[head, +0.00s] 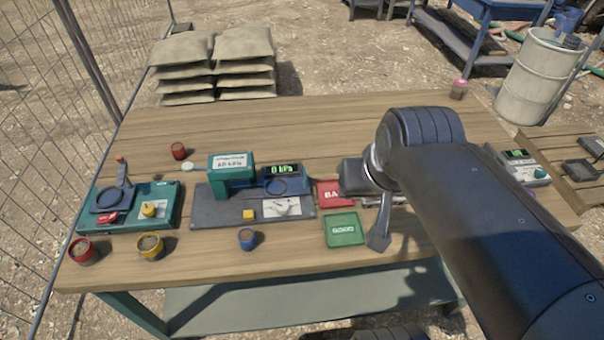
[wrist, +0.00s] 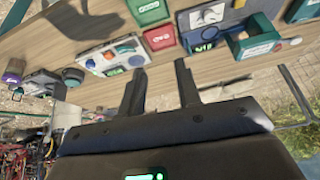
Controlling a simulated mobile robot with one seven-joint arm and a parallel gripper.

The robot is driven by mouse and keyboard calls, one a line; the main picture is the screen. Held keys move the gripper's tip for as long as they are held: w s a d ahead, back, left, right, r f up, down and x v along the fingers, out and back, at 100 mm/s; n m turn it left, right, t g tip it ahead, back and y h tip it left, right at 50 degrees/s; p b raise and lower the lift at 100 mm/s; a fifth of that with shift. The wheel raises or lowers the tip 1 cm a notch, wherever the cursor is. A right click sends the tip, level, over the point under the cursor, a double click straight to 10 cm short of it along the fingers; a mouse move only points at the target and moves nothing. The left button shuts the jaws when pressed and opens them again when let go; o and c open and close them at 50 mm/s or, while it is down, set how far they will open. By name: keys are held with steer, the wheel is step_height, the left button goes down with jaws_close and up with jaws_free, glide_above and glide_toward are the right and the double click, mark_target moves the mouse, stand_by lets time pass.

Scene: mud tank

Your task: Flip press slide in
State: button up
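The press (head: 230,180) stands at the middle left of the table, with a teal block signed 60 kPa and a display (head: 282,170) reading 0 kPa. Its dark grey base (head: 222,208) bears a yellow piece (head: 249,214) and a white dial card (head: 281,208). I cannot tell which part is the slide. The press's teal part (wrist: 258,46) also shows at the upper right of the wrist view. My gripper (wrist: 158,66) is open and empty there, above the wooden table. In the head view one finger (head: 378,238) shows right of the green tray; my arm hides the rest.
A red tray (head: 329,193) and a green tray (head: 344,230) lie right of the press. A teal lever device (head: 165,195) stands left, with red, yellow and blue cups (head: 247,239) in front. A button panel (wrist: 112,56) lies near my fingers. The table's back is mostly clear.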

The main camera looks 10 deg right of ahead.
steer(key=w+m, duration=0.1)
steer(key=w+m+g+y, duration=0.1)
steer(key=w+m, duration=0.1)
steer(key=w+m+g, duration=0.1)
steer(key=w, duration=0.1)
steer(key=shift+w+d+f+m+y, duration=0.15)
steer(key=shift+w+f+m+y, duration=0.15)
steer(key=shift+f+y, duration=0.1)
jaws_close()
steer(key=w+d+f+m+g+y, duration=0.1)
steer(key=w+d+f+m+y, duration=0.2)
steer(key=w+m, duration=0.3)
steer(key=w+d+f+m+g+y, duration=0.2)
steer(key=w+d+f+m+y, duration=0.2)
steer(key=w, duration=0.7)
step_height(320, 180, down, 2)
steer(key=m, duration=0.2)
steer(key=shift+w+d+f+m, duration=0.25)
steer(key=shift+w+m, duration=0.1)
steer(key=shift+m, duration=0.05)
